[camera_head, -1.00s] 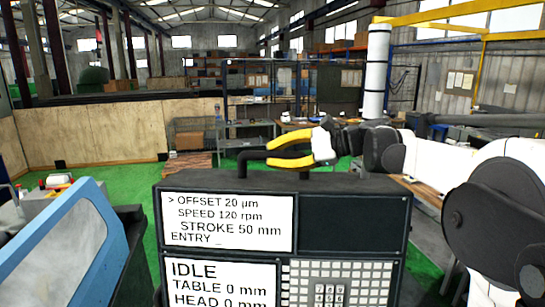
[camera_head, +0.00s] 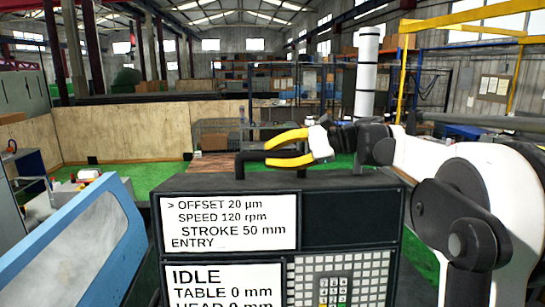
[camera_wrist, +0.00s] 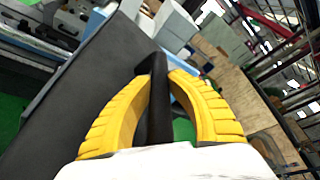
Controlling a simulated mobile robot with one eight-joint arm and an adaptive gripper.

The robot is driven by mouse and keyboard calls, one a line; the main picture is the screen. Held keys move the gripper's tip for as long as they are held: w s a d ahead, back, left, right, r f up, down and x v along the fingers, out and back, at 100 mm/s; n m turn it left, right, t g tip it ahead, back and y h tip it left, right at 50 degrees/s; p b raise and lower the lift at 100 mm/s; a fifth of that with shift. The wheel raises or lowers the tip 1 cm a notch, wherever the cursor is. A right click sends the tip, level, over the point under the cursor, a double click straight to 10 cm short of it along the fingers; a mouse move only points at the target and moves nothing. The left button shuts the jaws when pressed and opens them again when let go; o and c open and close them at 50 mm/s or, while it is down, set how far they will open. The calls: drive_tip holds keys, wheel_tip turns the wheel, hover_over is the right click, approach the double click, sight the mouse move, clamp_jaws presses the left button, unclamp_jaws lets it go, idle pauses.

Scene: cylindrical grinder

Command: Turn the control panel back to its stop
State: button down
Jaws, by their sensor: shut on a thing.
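The control panel (camera_head: 345,222) is a dark box with white screens and a keypad, facing me in the head view. A black handle bar (camera_head: 252,156) stands along its top edge. My gripper (camera_head: 282,150) has yellow fingers shut on this handle from the right. In the wrist view the handle (camera_wrist: 158,100) lies between the two yellow fingers of my gripper (camera_wrist: 162,90). The dark top of the panel (camera_wrist: 85,95) fills the left of that view. The upper screen reads offset, speed and stroke; the lower one reads IDLE.
A blue-framed machine guard (camera_head: 85,245) stands close at the left of the panel. A low plywood wall (camera_head: 125,132) runs behind, with green floor (camera_head: 150,177) in front of it. Shelves and a white column (camera_head: 367,75) are farther back.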

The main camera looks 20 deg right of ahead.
sight(293, 154)
drive_tip(key=shift+w+a+f+n+g+y, duration=0.15)
drive_tip(key=shift+a+n+g+y, duration=0.35)
drive_tip(key=shift+a+n+g, duration=0.7)
idle(1.9)
drive_tip(key=c, duration=1.4)
unclamp_jaws()
drive_tip(key=shift+a, duration=0.15)
drive_tip(key=shift+o, duration=0.9)
drive_tip(key=shift+w+a, duration=0.15)
drive_tip(key=shift+a, duration=0.35)
drive_tip(key=shift+d, duration=0.45)
drive_tip(key=v, duration=0.9)
drive_tip(key=shift+a, duration=0.1)
drive_tip(key=shift+r, duration=0.4)
drive_tip(key=shift+s+d+r, duration=0.25)
drive_tip(key=shift+s+d, duration=0.05)
drive_tip(key=shift+s, duration=0.2)
drive_tip(key=shift+s+d, duration=0.2)
drive_tip(key=shift+d, duration=0.35)
drive_tip(key=shift+s+d, duration=0.15)
drive_tip(key=shift+d, duration=0.4)
